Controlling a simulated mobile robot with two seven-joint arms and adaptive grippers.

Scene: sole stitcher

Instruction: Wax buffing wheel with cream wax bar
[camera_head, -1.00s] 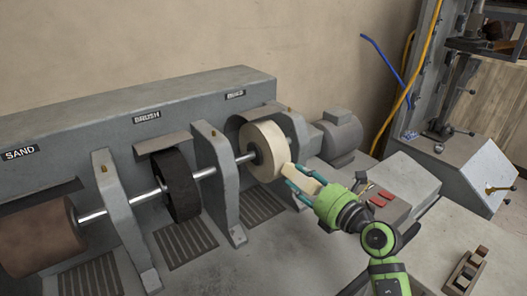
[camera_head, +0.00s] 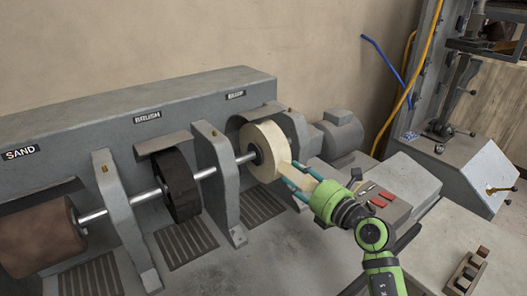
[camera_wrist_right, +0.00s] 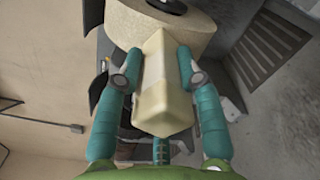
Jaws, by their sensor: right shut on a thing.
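The cream buffing wheel (camera_head: 265,148) sits on the machine's shaft under the rightmost label. My right gripper (camera_head: 299,179) is shut on the cream wax bar (camera_head: 291,178). The bar's far end meets the lower right of the wheel's rim, and the two appear to touch. In the right wrist view, the wax bar (camera_wrist_right: 155,85) lies between the teal fingers (camera_wrist_right: 158,75), and its tip is against the wheel's face (camera_wrist_right: 165,28). My left gripper is not in view.
The dark brush wheel (camera_head: 176,186) and brown sanding drum (camera_head: 40,238) share the shaft to the left. Grey bearing supports (camera_head: 217,185) stand between them. A motor (camera_head: 339,134) is behind my gripper. A wooden rack (camera_head: 466,271) lies on the bench at lower right.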

